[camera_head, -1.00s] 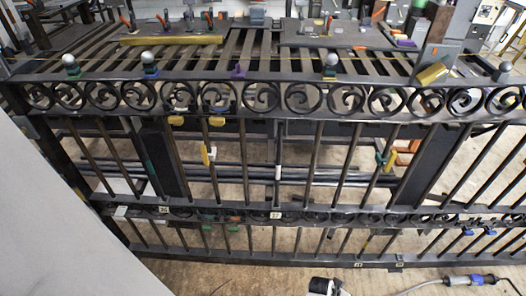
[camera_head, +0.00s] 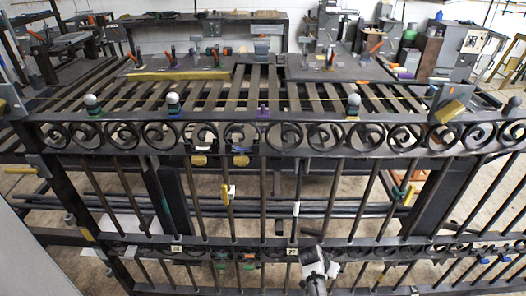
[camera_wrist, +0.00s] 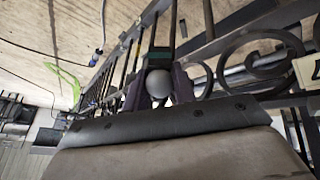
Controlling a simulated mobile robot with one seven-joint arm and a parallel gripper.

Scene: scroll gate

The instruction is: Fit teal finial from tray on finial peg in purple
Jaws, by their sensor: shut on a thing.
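My gripper (camera_wrist: 160,78) is shut on a finial (camera_wrist: 159,57) in the wrist view. The finial has a grey ball between the dark fingers and a dark teal collar pointing away from me. In the head view my gripper (camera_head: 318,262) is low at the bottom centre, in front of the gate's lower rail; the finial cannot be made out there. The purple-marked peg (camera_head: 263,112) stands on the top rail, left of my gripper and well above it, with no ball on it. The tray cannot be made out.
The dark scroll gate (camera_head: 300,140) spans the view. A grey plate with a yellow block (camera_head: 449,110) is at the right. Benches with tools stand behind.

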